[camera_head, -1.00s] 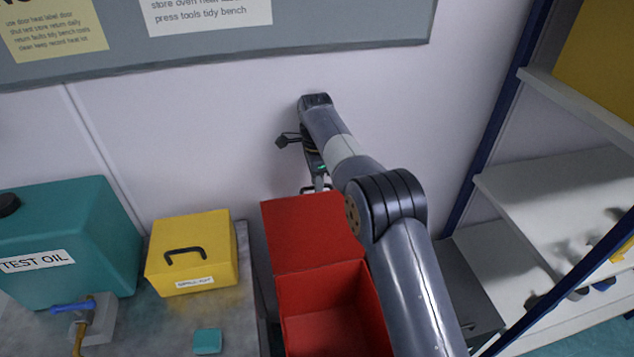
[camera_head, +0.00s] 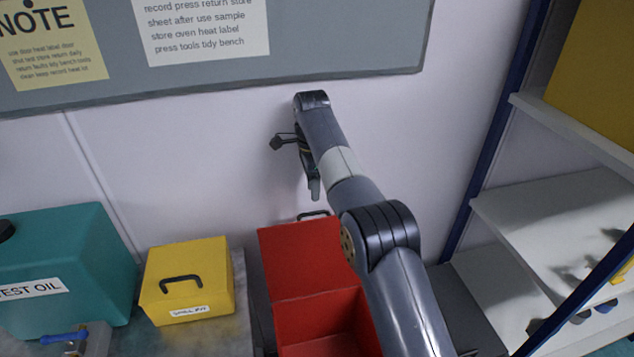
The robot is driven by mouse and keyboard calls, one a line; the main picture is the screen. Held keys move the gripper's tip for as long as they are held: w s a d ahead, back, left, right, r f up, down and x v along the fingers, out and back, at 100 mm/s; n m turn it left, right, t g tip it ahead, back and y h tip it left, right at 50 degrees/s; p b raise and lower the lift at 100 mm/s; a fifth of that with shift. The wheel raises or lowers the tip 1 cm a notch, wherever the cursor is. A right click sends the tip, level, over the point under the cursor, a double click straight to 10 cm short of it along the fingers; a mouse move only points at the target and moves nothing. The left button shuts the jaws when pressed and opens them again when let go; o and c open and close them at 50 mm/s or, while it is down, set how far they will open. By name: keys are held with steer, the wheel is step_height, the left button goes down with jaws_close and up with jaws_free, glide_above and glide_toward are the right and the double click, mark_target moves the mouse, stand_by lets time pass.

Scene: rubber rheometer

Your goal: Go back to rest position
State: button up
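My gripper (camera_head: 314,188) hangs at the end of my arm, pointing down in front of the white wall. It is above the raised lid of the red box (camera_head: 303,257), apart from the dark handle on the lid's top edge. The fingers are small and seen edge-on, so I cannot tell whether they are open or shut. Nothing clearly shows in them.
A yellow box (camera_head: 190,280) with a black handle and a teal test oil tank (camera_head: 66,268) stand on the grey bench (camera_head: 236,335) at the left. White shelves (camera_head: 560,222) with blue posts are at the right. A notice board (camera_head: 345,45) hangs above.

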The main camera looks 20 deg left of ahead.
steer(key=shift+f, duration=0.1)
step_height(320, 180, down, 7)
steer(key=shift+s+d+r, duration=0.15)
steer(key=shift+r, duration=0.05)
steer(key=shift+f, duration=0.25)
steer(key=shift+s, duration=0.15)
steer(key=shift+d, duration=0.1)
stand_by(0.5)
